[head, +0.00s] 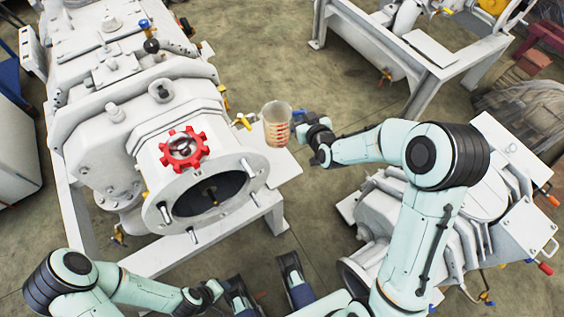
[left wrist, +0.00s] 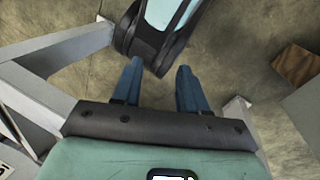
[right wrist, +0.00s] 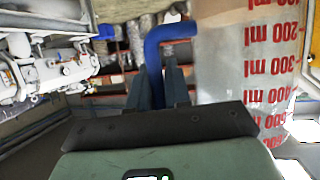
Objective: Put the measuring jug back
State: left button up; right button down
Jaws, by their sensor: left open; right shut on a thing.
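The measuring jug (head: 276,127) is clear with red markings and a blue handle. In the head view it looks upright beside the white pump, at the back edge of a flat white plate (head: 275,172). I cannot tell whether it touches the plate. My right gripper (head: 302,121) is shut on the blue handle. The right wrist view shows the handle (right wrist: 158,50) between the fingers and the jug's wall (right wrist: 245,65) with red ml marks, inverted in that picture. My left gripper (left wrist: 158,88) is open and empty, low near the front; its dark fingers also show in the head view (head: 266,289).
The large white pump (head: 130,115) with a red handwheel (head: 184,148) and open round flange (head: 205,192) fills the left. A second pump (head: 480,210) stands under my right arm. A white frame table (head: 430,50) is at the back right. Floor between is clear.

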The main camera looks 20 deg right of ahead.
pick_arm(q)
jog(key=w+a+f+t+y+b, duration=0.1)
jog(key=w+a+f+t+b, duration=0.1)
jog(key=w, duration=0.5)
notch_tip(320, 180, down, 3)
jog(key=shift+a+f+n+b, duration=0.15)
jog(key=shift+a+n+b, duration=0.15)
jog(key=shift+a+b, duration=0.8)
pick_arm(e)
notch_tip(320, 180, down, 19)
jog(key=shift+f, duration=0.15)
pick_arm(q)
jog(key=shift+d, duration=0.2)
pick_arm(e)
jog(key=shift+f+b, duration=0.2)
jog(key=shift+b, duration=0.1)
pick_arm(q)
jog(key=shift+s+f, duration=0.3)
pick_arm(e)
jog(key=c, duration=1.1)
grip_release()
pick_arm(q)
jog(key=shift+r, duration=0.1)
